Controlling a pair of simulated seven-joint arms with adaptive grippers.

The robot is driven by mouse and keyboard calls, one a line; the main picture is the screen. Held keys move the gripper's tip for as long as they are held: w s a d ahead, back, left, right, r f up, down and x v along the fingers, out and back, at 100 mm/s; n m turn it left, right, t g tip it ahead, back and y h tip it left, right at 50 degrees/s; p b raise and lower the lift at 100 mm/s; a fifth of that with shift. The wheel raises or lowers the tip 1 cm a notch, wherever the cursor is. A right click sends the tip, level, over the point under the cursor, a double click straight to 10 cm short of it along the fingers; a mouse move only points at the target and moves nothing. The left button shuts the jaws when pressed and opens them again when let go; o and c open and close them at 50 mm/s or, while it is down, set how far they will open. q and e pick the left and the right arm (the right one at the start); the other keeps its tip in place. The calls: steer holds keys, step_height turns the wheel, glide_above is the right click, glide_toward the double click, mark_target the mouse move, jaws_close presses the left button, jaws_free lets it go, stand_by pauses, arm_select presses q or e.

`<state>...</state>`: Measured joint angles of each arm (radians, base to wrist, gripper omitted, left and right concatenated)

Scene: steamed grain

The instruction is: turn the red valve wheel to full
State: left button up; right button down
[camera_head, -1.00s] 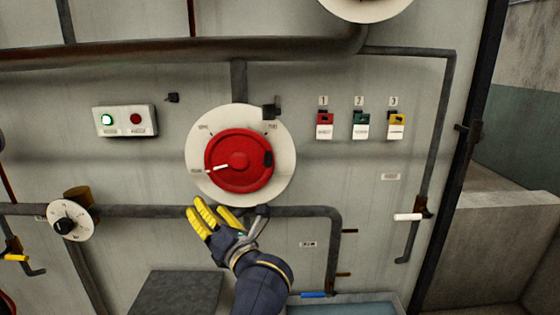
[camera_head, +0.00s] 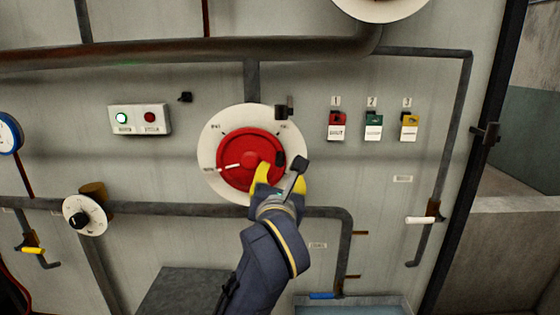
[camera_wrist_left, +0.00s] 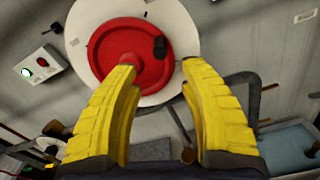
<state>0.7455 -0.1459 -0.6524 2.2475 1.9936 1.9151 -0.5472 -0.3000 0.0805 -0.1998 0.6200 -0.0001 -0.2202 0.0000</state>
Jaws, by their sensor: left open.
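The red valve wheel (camera_head: 240,147) sits on a round cream dial plate (camera_head: 209,172) on the grey wall panel. Its white pointer mark points left and slightly down, toward a label at the plate's left edge. My left gripper (camera_head: 279,170), with yellow fingers, is at the wheel's lower right and covers part of its rim. In the left wrist view the wheel (camera_wrist_left: 125,50) shows ahead between the two spread yellow fingers (camera_wrist_left: 156,75). The fingers are open, and I cannot tell whether they touch the wheel. My right gripper is not in view.
A box with a green light and a red button (camera_head: 140,118) is left of the wheel. Numbered red, green and yellow switches (camera_head: 373,126) are to the right. A small black-knobbed dial (camera_head: 85,215) is lower left. Pipes (camera_head: 180,48) run above and below the wheel.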

mark_target(279, 164)
arm_select(q)
steer(key=w, duration=1)
steer(key=shift+w+d, duration=0.1)
steer(key=shift+w, duration=0.3)
jaws_close()
